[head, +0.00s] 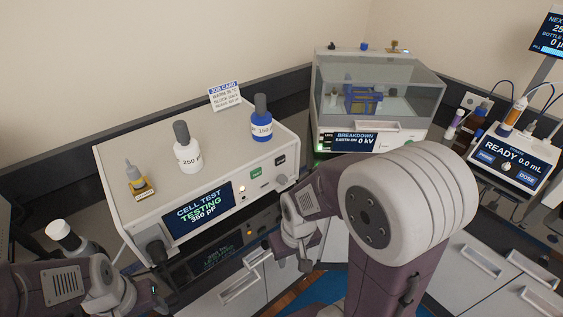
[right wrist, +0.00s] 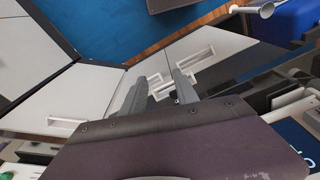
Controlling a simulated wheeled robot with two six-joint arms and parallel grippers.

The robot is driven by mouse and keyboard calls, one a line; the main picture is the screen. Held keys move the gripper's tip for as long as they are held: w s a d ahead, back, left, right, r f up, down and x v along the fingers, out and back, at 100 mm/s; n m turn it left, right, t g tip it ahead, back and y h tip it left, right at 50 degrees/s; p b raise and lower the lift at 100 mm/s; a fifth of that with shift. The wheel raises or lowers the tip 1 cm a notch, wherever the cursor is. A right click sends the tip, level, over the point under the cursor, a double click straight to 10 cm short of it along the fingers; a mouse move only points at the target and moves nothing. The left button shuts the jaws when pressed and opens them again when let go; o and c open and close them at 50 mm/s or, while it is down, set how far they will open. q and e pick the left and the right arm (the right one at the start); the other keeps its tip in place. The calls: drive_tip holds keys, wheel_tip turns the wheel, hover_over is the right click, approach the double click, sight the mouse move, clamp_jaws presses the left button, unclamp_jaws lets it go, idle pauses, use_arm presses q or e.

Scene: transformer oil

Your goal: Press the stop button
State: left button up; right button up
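The white cell test unit (head: 200,200) stands on the bench at centre left. Its screen (head: 198,210) reads "CELL TEST TESTING 350 pF". Its front has a green button (head: 256,173) and, to the right, a dark button (head: 280,160); their lettering is too small to read. My right gripper (head: 300,258) hangs in front of the unit's right end, apart from both buttons. In the right wrist view its two fingers (right wrist: 160,90) are spread with nothing between them. My left gripper (head: 150,297) is low at the left, its fingers unclear.
The clear-lidded breakdown tester (head: 375,95) is behind right. A dosing unit (head: 510,165) reads "READY 0.0 mL". Drawers (head: 475,260) lie below.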

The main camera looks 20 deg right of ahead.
clamp_jaws()
idle(1.4)
